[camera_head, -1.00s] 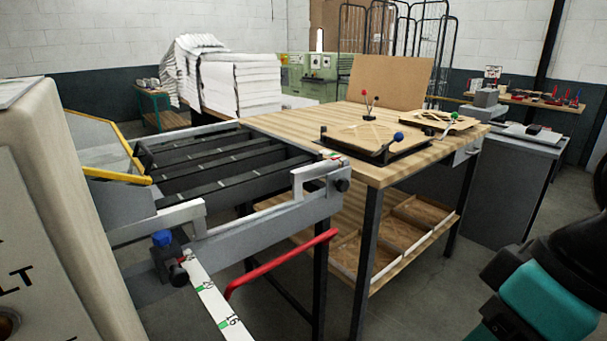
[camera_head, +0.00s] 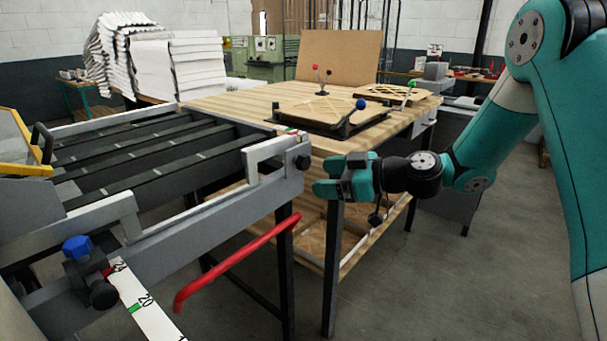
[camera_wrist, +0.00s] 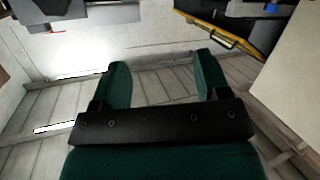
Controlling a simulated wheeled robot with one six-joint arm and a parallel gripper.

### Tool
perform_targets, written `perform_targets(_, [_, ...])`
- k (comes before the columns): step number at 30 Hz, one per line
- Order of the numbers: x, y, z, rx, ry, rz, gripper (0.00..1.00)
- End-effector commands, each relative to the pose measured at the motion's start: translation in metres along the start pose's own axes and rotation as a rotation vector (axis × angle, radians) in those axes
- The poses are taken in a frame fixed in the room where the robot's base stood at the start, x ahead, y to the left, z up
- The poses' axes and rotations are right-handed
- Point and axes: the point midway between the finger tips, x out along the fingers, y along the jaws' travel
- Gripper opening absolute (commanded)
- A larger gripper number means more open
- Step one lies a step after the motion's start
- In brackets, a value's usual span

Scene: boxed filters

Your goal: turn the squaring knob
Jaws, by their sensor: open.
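A metal frame with grey rails (camera_head: 215,207) fills the left and centre of the head view. A black round knob (camera_head: 302,163) sits at its right end. A blue knob (camera_head: 77,247) and a black knob (camera_head: 103,295) sit on a clamp at the front left, by a numbered scale. I cannot tell which is the squaring knob. My gripper (camera_head: 322,178) is just right of and slightly below the right-end knob in the picture, apart from the blue knob. In the wrist view my gripper (camera_wrist: 163,76) is open, with no object between its green fingers.
A red bar (camera_head: 235,263) slopes below the frame. A wooden table (camera_head: 345,138) with fixtures and a lower shelf stands behind my gripper. White stacks (camera_head: 170,60) stand at the back left. Floor at the lower right is free.

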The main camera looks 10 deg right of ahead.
Motion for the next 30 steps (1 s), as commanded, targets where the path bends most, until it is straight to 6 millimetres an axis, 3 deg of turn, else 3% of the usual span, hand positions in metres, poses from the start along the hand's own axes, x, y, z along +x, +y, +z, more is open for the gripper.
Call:
perform_targets(1, [-0.006,0.022,0.028,-0.023,0.036,0.082,0.69])
perform_targets(3, [-0.016,0.048,0.048,-0.069,0.077,0.185,0.69])
perform_targets(8, [-0.034,0.079,0.075,-0.130,0.110,0.333,0.69])
perform_targets(13, [-0.034,0.089,0.075,-0.147,0.114,0.364,0.69])
perform_targets(20, [-0.011,0.097,0.067,-0.144,0.113,0.360,0.69])
perform_targets(30, [0.004,0.105,0.064,-0.143,0.113,0.360,0.69])
